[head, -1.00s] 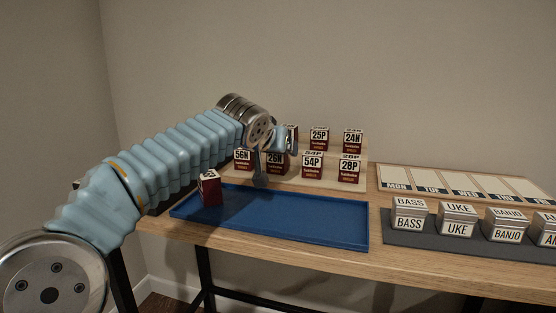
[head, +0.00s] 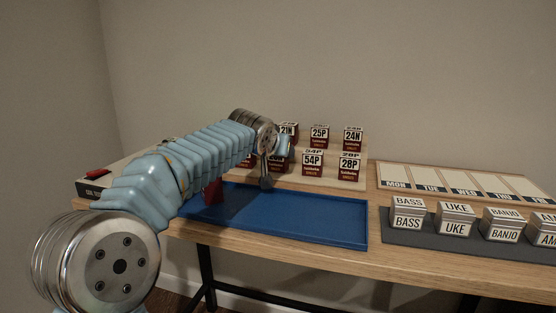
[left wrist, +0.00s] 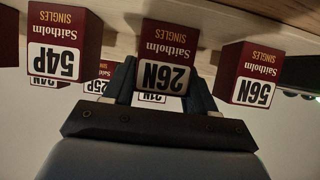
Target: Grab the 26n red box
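The 26N box (left wrist: 165,70), dark red with a white label, stands in the lower row of the wooden rack and shows upside down in the left wrist view. In the head view it (head: 278,159) is largely hidden behind my left gripper (head: 275,163). My left gripper (left wrist: 160,82) is open, with one finger on each side of the 26N box. Whether either finger touches it, I cannot tell. My right gripper is not in view.
The 54P (left wrist: 62,48) and 56N (left wrist: 252,75) boxes flank the 26N box. More boxes, such as 25P (head: 319,137), stand behind. A blue tray (head: 300,221) lies in front, holding a red box (head: 213,193) partly hidden by my arm. Tins (head: 457,219) stand right.

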